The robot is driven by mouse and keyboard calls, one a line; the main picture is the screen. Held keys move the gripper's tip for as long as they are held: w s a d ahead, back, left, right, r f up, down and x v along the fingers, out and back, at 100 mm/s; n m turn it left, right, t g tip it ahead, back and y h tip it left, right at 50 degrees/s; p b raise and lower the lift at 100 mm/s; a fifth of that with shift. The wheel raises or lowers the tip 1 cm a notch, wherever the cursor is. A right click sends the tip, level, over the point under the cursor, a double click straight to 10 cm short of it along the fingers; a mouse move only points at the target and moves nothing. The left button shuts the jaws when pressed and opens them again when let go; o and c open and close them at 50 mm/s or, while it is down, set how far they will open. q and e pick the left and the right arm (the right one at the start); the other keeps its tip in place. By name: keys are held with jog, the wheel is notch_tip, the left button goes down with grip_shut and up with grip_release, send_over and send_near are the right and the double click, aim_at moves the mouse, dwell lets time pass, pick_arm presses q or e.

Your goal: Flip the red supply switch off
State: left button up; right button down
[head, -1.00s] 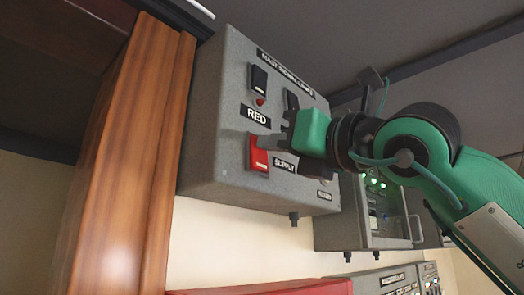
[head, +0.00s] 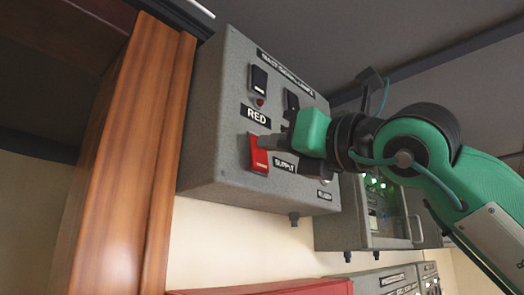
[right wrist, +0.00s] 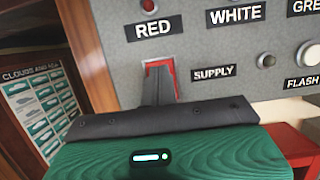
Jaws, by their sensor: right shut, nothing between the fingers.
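The red supply switch (head: 258,157) is a red rocker on the front of a grey wall box, under the RED label and left of the SUPPLY label. My right gripper (head: 266,141) comes in from the right, shut and empty, with its fingertips at the upper part of the rocker. They look to be touching it. In the right wrist view the shut fingers (right wrist: 158,85) cover most of the switch, and only red edges (right wrist: 161,64) show around them. My left gripper is not in view.
The grey box (head: 215,130) carries black switches (head: 258,79) and a small red lamp (head: 260,102). A wooden post (head: 135,150) stands close to its left. Another grey panel (head: 372,241) hangs to the right, and a red surface (head: 260,290) lies below.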

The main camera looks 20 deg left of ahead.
jog(key=b+v, duration=0.5)
jog(key=v, duration=0.2)
dwell(0.6)
jog(key=shift+d, duration=0.1)
